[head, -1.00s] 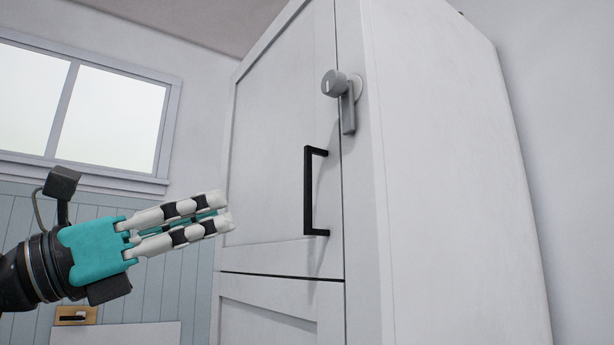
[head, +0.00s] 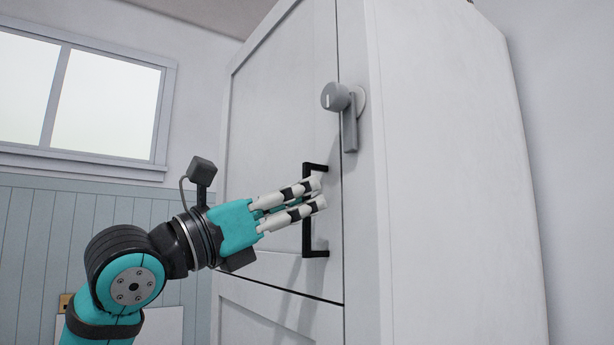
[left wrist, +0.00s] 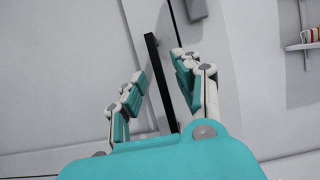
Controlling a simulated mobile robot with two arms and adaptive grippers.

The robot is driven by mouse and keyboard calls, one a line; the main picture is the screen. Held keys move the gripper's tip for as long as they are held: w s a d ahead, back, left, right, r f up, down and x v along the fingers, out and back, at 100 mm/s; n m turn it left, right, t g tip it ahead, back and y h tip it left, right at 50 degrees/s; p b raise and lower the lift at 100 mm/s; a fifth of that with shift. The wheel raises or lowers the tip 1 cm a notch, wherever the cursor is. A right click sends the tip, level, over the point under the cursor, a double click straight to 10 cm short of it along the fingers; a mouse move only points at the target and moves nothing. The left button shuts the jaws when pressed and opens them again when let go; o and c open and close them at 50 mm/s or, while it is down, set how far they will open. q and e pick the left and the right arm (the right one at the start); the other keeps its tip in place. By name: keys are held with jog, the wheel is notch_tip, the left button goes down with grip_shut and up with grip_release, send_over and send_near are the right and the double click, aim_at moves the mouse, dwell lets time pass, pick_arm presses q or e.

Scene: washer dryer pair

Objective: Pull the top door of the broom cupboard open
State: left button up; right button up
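The top door (head: 275,110) of the white broom cupboard is closed and flush with the frame. Its black bar handle (head: 307,237) stands upright near the door's right edge, its middle part hidden by my fingers. My left gripper (head: 319,193) is at the handle, pointing right. In the left wrist view my left gripper (left wrist: 159,66) is open, with fingers on both sides of the handle (left wrist: 158,80). A gap shows between the handle and the fingers, so it is not gripped. My right gripper is in neither view.
A grey knob-like latch (head: 343,98) with a lever hanging down sits on the cupboard's edge above the handle. The lower door (head: 270,318) is below a dark seam. A window (head: 85,100) is in the wall at left. A shelf with a striped item (left wrist: 308,38) shows at right.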

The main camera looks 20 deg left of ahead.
pick_arm(q)
jog(key=shift+x, duration=0.95)
grip_shut()
